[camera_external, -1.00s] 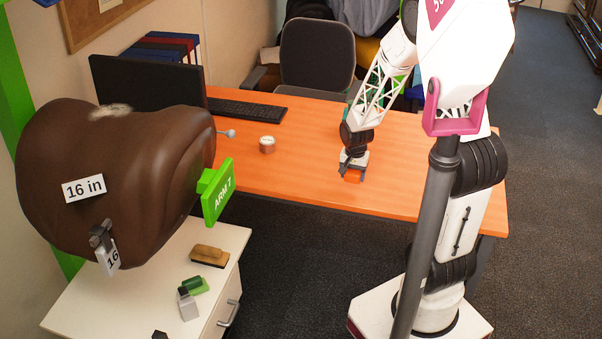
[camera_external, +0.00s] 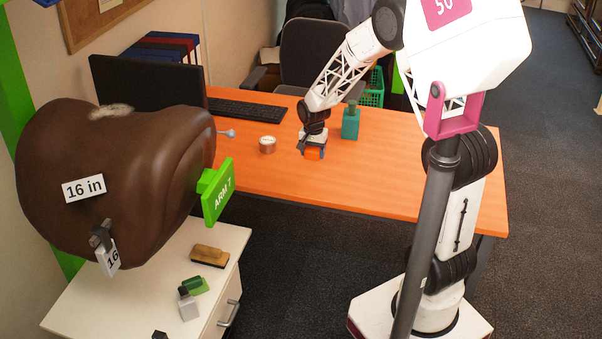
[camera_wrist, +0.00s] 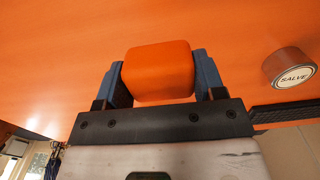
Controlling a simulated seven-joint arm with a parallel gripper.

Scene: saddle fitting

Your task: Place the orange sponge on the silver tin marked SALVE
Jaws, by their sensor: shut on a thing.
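The orange sponge (camera_wrist: 160,73) is a rounded block held between the two blue-grey fingers of my gripper (camera_wrist: 158,78) in the wrist view. In the external view the sponge (camera_external: 313,154) shows at the lower end of my gripper (camera_external: 312,150), over the orange desk. The tin (camera_wrist: 290,69) is a short round tin with a white top reading SALVE, to the right of the gripper in the wrist view. In the external view the tin (camera_external: 267,145) stands on the desk, a short way left of the gripper. The sponge and tin are apart.
A teal bottle (camera_external: 350,124) stands on the desk right of the gripper. A keyboard (camera_external: 245,109) and a dark monitor (camera_external: 150,88) are behind and left. A brown saddle (camera_external: 120,180) with a green ARM T sign (camera_external: 218,192) is at the left. The desk's right side is clear.

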